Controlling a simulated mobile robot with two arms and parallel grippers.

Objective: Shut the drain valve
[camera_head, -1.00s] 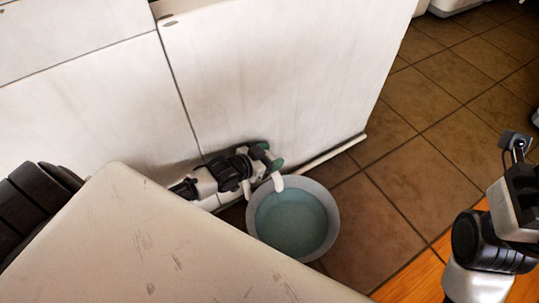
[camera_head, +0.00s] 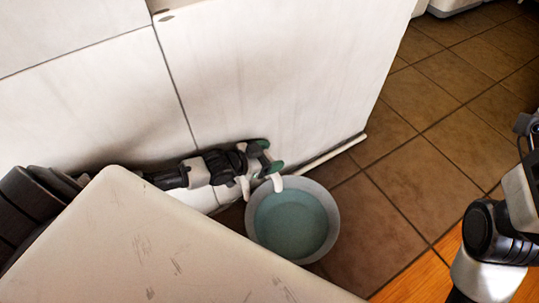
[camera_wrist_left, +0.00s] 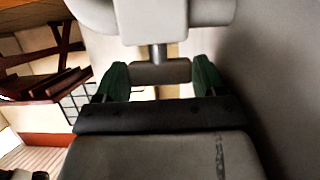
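My left gripper (camera_head: 268,156) is low at the white wall, just above the basin, with its two green fingertips apart. In the left wrist view, a grey crossbar handle (camera_wrist_left: 160,72) on a short stem lies between the green fingers (camera_wrist_left: 160,84). Its ends look very close to both fingers; I cannot tell whether they touch. A pale valve body (camera_wrist_left: 170,18) is above the stem. In the head view, the gripper hides most of the valve; a white spout (camera_head: 279,184) shows below it, over the basin. My right gripper's fingers are out of view.
A round grey basin (camera_head: 333,225) with bluish water stands on the brown tiles under the spout. A large pale scuffed surface (camera_head: 130,245) fills the lower left. Tiled floor to the right is open.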

